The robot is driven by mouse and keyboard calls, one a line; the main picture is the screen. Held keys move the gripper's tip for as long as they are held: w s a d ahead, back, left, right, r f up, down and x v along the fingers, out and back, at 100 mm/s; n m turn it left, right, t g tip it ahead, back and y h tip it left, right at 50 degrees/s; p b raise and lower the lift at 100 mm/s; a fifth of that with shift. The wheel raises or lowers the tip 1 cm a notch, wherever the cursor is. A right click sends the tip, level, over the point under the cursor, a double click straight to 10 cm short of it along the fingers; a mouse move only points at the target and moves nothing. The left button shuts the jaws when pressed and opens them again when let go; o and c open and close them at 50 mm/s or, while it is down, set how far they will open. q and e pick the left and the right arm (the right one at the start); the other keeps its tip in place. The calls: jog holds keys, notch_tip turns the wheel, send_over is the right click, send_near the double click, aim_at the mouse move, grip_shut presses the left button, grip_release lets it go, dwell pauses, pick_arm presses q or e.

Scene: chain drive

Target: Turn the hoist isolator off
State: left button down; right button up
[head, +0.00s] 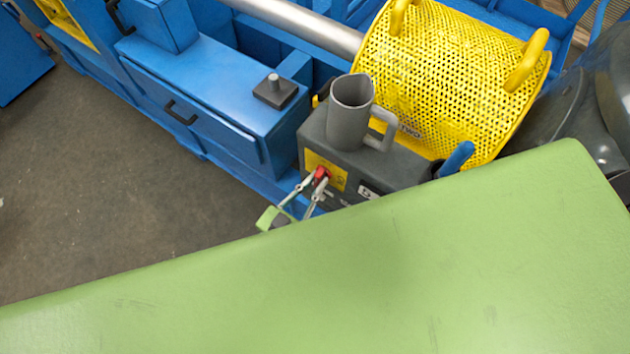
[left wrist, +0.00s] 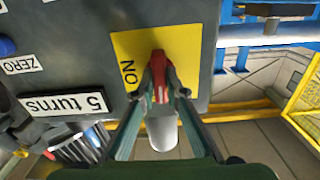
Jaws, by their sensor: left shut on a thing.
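The hoist isolator is a red handle (head: 321,173) on a yellow plate (head: 338,177), on the front of a dark grey box (head: 390,165). In the left wrist view the red handle (left wrist: 159,76) lies along the picture's vertical on the yellow plate (left wrist: 190,50). The word ON shows on the plate to the handle's left; no OFF mark is visible. My left gripper (head: 317,184) reaches the handle from below, its two fingers closed on either side of it. It also shows in the left wrist view (left wrist: 164,94), with the fingertips partly hiding the handle. My right gripper is not seen.
A grey jug (head: 349,112) stands on the box, with a yellow perforated guard (head: 445,75) behind it. A blue handle (head: 456,158) is at the box's right. Blue cabinets (head: 200,100) stand at left; the floor before them is clear. A "5 turns" label (left wrist: 63,104) is beside the plate.

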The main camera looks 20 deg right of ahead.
pick_arm(q)
jog(key=shift+f+n, duration=0.15)
jog(key=shift+n, duration=0.15)
jog(key=c, duration=2)
grip_release()
jog(key=shift+c, duration=0.2)
jog(key=v, duration=1.2)
